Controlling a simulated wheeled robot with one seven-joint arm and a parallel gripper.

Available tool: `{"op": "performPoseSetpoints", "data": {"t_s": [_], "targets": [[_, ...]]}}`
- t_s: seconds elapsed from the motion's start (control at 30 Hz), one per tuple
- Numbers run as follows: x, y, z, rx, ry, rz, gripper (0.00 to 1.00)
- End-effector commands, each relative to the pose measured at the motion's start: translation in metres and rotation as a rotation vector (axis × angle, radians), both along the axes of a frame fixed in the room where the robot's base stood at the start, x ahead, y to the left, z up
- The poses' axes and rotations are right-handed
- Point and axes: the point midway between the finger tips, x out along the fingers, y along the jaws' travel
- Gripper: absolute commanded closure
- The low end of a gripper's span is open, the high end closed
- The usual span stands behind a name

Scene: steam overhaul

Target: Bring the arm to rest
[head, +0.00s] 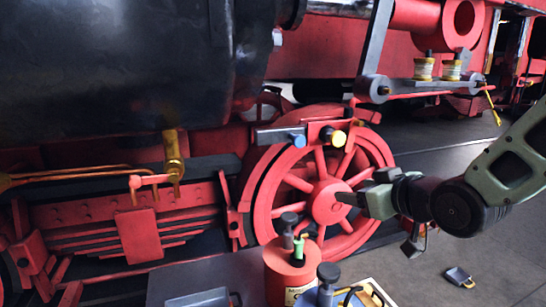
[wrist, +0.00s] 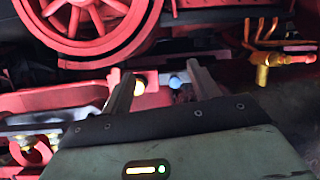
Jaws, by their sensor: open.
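My gripper (head: 348,198) is at the end of my green and black arm, which reaches in from the right. It hangs in front of the red spoked wheel (head: 283,222). In the wrist view my gripper (wrist: 162,80) has its two fingers spread apart with nothing held between them.
A red can (head: 291,272) with tools in it stands low at the front, beside a dark blue-grey container (head: 328,285). A brass valve (head: 172,160) with a red handle is at left. Two oil cups (head: 424,69) sit upper right. A small grey-blue object (head: 459,277) lies on open floor.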

Motion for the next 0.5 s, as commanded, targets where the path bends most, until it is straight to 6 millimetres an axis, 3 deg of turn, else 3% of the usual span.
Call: {"op": "performPoseSetpoints", "data": {"t_s": [0.03,0.2,0.33,0.5], "targets": [[-0.016,0.016,-0.004,-0.03,0.085,0.026,0.39],[-0.081,0.045,-0.035,-0.148,0.402,0.076,0.39],[-0.143,0.056,-0.048,-0.253,0.638,0.111,0.39],[-0.218,0.055,-0.051,-0.382,0.89,0.147,0.39]]}}
